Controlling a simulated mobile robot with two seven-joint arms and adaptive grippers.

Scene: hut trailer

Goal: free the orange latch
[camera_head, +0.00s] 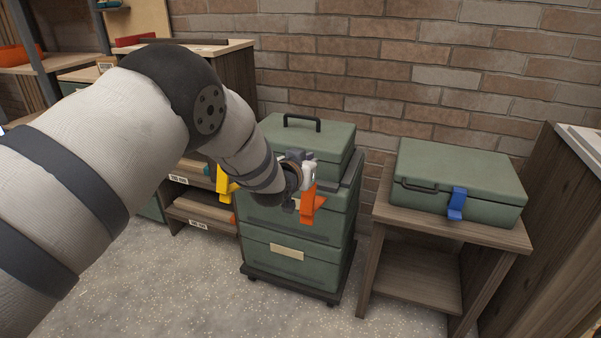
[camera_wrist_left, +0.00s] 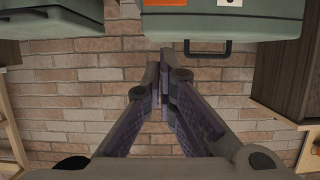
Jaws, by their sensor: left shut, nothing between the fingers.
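The orange latch (camera_head: 311,203) shows at the front of the stacked green toolbox (camera_head: 310,240), just right of my left gripper. It seems to jut out from the box front, and its upper part is partly hidden. A yellow latch (camera_head: 226,182) shows left of my wrist. My left gripper (camera_head: 294,160) is close to the box front and mostly hidden by my arm in the head view. In the left wrist view its fingers (camera_wrist_left: 165,62) are together and empty, with the green box and its handle (camera_wrist_left: 205,50) beyond. I cannot tell whether the fingers touch the latch.
A second green case (camera_head: 455,175) with a blue latch (camera_head: 457,203) sits on a wooden stand (camera_head: 440,228) at the right. Wooden shelves stand at the left, a brick wall (camera_head: 420,60) behind. Grey floor (camera_head: 200,290) is open in front.

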